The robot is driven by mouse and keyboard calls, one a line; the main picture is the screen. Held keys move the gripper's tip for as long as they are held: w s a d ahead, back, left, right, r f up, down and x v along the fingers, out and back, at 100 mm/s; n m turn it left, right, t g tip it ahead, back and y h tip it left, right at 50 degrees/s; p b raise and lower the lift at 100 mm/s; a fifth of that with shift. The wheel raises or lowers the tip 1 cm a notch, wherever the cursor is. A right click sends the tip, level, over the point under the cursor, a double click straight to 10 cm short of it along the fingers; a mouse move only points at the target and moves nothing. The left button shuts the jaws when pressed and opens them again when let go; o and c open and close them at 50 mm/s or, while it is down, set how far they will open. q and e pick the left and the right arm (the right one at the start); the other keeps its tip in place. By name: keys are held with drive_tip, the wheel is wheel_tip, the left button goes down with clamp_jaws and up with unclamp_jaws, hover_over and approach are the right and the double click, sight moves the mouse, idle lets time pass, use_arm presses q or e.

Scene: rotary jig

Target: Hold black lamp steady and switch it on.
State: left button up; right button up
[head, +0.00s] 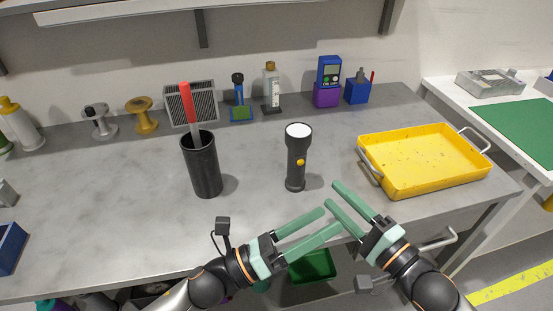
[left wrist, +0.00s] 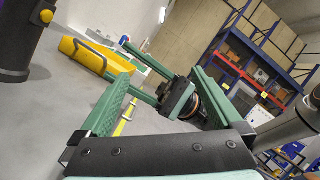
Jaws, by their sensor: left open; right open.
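The black lamp (head: 296,172) stands upright on the grey bench in the head view, with its pale lens facing up. Its yellow button (head: 300,162) is on the side facing me. The lamp (left wrist: 15,42) also shows, cut off, at the upper left of the left wrist view, with the button (left wrist: 46,15) visible. My left gripper (head: 331,219) is open and empty, in front of the lamp and to its right. My right gripper (head: 332,192) is open and empty, right of the lamp. Their fingertips appear close together, and neither touches the lamp.
A black cup (head: 204,170) with a red-handled tool stands left of the lamp. A yellow tray (head: 425,158) with metal handles lies to the right. Spools, bottles and blue and purple devices line the back. The bench around the lamp is clear.

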use_arm(q)
drive_tip(key=w+a+r+n+t+y, duration=0.25)
drive_tip(key=w+n+t+y, duration=0.2)
drive_tip(key=n, duration=0.75)
drive_tip(key=n+t+y, duration=0.2)
drive_tip(key=n+y, duration=0.4)
drive_tip(key=n, duration=1.3)
approach(306, 127)
drive_tip(key=n, duration=0.2)
drive_tip(key=n+y, duration=0.1)
drive_tip(key=n, duration=0.1)
drive_tip(key=shift+a+f, duration=0.3)
drive_tip(key=shift+f, duration=0.1)
drive_tip(key=x, duration=1.2)
drive_tip(key=shift+w+d+f, duration=0.15)
drive_tip(key=shift+d+f, duration=0.05)
